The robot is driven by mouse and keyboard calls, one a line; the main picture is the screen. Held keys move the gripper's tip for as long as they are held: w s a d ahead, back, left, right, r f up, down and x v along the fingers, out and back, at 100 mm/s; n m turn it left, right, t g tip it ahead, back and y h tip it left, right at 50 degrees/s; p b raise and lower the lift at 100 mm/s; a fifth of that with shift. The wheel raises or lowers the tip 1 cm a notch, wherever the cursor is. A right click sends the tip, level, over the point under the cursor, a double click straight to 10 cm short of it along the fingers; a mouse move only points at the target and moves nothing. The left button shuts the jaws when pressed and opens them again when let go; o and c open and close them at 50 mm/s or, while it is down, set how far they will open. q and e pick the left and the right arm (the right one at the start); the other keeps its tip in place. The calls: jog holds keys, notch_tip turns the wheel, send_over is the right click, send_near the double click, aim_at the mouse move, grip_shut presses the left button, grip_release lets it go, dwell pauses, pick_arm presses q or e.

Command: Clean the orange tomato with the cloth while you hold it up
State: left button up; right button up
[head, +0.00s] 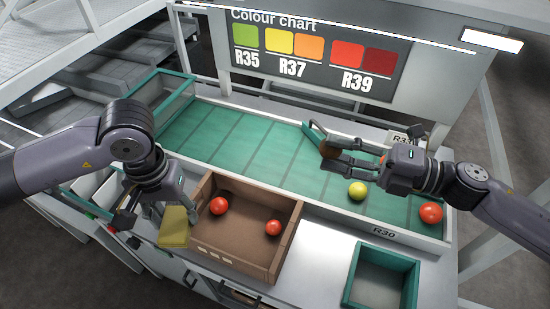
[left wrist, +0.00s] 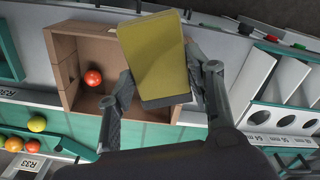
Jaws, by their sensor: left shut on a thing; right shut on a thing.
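The orange tomato (head: 328,149) looks dark brownish orange in the head view. My right gripper (head: 330,151) is shut on it and holds it up over the green belt, its fingers covering part of it. The cloth (head: 174,229) is a flat, yellow-olive rectangle. My left gripper (head: 168,210) is shut on it beside the cardboard box, well apart from the tomato. In the left wrist view the cloth (left wrist: 154,55) spans the space between the fingers (left wrist: 165,85).
A cardboard box (head: 238,257) holds two red tomatoes (head: 219,206). A yellow-green tomato (head: 357,190) and a red tomato (head: 431,212) lie on the green belt (head: 225,145). A green-rimmed bin (head: 381,261) stands front right. The colour chart (head: 315,55) stands behind.

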pick_arm(q)
jog(key=shift+w+f, duration=0.1)
jog(key=shift+w, duration=0.2)
jog(key=w+d+r+g+h, duration=0.3)
jog(key=w+d+r+h, duration=0.25)
jog(key=d+h, duration=0.3)
jog(key=w+d+r+g+h, duration=0.3)
jog(key=w+d+r+h, duration=0.3)
jog(key=d, duration=0.4)
jog(key=shift+h, duration=0.35)
jog(key=shift+w+x, duration=0.1)
jog(key=shift+x, duration=1.25)
jog(key=shift+w+x, duration=0.15)
jog(key=shift+x, duration=1.2)
jog(key=shift+s+d+f, duration=0.15)
jog(key=shift+d+f, duration=0.05)
jog(key=shift+d, duration=0.25)
jog(key=shift+s, duration=0.1)
jog(key=shift+w+d, duration=0.3)
jog(key=shift+w, duration=0.6)
